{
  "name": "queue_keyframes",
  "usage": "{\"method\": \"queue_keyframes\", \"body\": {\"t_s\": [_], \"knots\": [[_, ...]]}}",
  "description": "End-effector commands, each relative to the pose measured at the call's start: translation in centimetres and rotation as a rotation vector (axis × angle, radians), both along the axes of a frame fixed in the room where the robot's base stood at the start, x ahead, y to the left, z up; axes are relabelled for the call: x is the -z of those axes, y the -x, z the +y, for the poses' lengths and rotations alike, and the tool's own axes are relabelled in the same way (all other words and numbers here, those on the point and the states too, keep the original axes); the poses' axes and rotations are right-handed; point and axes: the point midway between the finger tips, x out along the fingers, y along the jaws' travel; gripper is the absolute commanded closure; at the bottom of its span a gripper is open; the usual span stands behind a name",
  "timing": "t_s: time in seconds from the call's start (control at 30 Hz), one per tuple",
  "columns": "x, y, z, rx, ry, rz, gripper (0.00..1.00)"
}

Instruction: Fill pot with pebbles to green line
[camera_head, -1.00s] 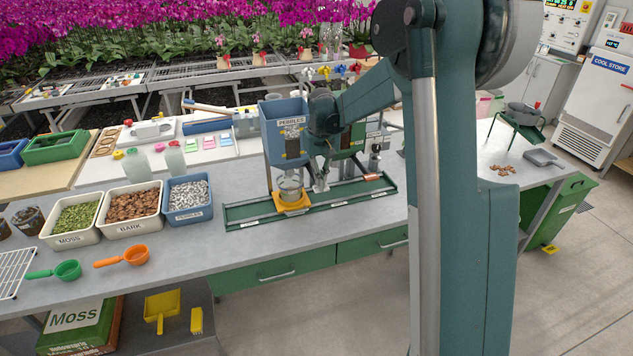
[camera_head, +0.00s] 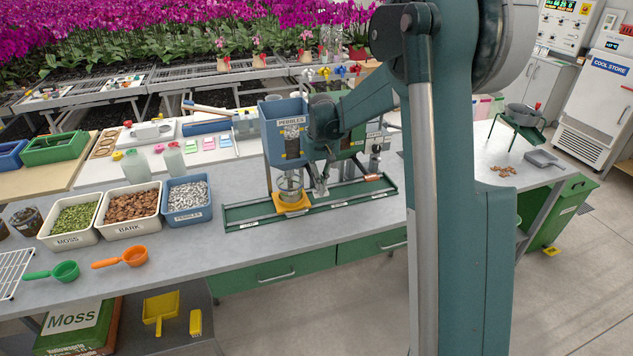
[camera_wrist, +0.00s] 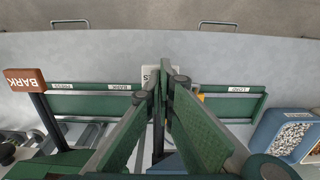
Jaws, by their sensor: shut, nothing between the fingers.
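A clear pot (camera_head: 290,189) stands on a yellow carriage (camera_head: 292,206) on the green rail, below the blue hopper labelled PEBBLES (camera_head: 273,133). The pot's fill level and any green line are too small to tell. My gripper (camera_head: 321,188) points down just right of the pot, shut and empty, in front of the dispenser. In the wrist view my gripper (camera_wrist: 161,72) has its green fingers together over the rail. There the pot is hidden behind the fingers, and only a sliver of yellow shows beside them.
The green rail (camera_head: 245,216) runs along the bench's front. Left of it stand a blue bin of pebbles (camera_head: 188,215), a bark bin (camera_head: 133,229) and a moss bin (camera_head: 68,240). An orange scoop (camera_head: 134,256) and a green scoop (camera_head: 64,271) lie in front. Bare bench lies before the rail.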

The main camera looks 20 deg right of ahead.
Motion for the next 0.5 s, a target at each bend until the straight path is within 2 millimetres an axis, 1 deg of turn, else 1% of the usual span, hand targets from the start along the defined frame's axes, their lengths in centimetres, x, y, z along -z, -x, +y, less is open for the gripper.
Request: {"method": "queue_keyframes", "body": {"t_s": [0.17, 0.5], "knots": [[0.2, 0.0, 0.0, 0.000, 0.000, 0.000, 1.00], [1.4, 0.0, 0.0, 0.000, 0.000, 0.000, 1.00]]}}
